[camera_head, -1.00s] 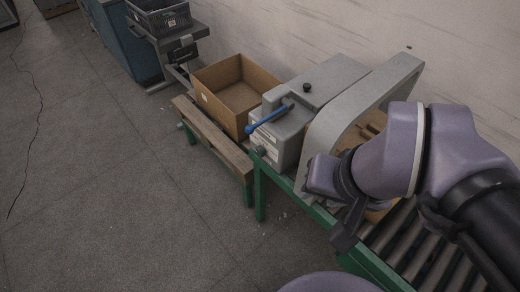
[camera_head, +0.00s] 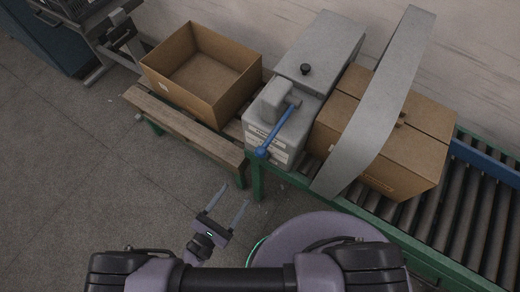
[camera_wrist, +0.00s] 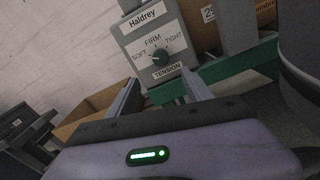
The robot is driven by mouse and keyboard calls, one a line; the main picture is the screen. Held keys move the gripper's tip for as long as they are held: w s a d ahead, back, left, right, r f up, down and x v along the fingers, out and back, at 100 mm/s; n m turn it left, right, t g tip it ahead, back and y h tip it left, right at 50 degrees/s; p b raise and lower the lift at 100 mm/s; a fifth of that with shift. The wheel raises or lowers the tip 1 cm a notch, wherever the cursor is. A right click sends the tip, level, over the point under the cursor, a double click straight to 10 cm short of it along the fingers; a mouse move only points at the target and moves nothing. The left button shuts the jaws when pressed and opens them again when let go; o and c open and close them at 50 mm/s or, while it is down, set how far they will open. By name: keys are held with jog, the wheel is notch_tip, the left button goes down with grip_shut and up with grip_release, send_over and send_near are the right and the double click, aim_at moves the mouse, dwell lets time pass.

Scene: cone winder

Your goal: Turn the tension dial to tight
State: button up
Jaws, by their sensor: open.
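The dark round tension dial (camera_wrist: 160,56) is on the front panel of the grey machine box (camera_wrist: 148,30) in the wrist view. SOFT is printed at its left, FIRM above it and TIGHT at its right, with TENSION below. I cannot tell for sure where its pointer stands. My gripper (camera_wrist: 163,77) is open and empty, its two fingers reaching toward the panel below the dial, apart from it. In the head view my gripper (camera_head: 236,193) is in front of the grey box (camera_head: 272,133), with a gap between. The dial is not clearly visible there.
A blue-handled lever (camera_head: 279,131) sticks out from the box's front. An open cardboard box (camera_head: 205,103) stands left on a wooden bench (camera_head: 180,124). A closed carton (camera_head: 408,160) sits under a grey arch (camera_head: 385,105) on the roller conveyor (camera_head: 465,213). Floor in front is clear.

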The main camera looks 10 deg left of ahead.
jog(key=b+x, duration=0.2)
jog(key=x, duration=1.2)
jog(key=shift+w+d, duration=0.2)
jog(key=shift+w, duration=0.1)
grip_shut()
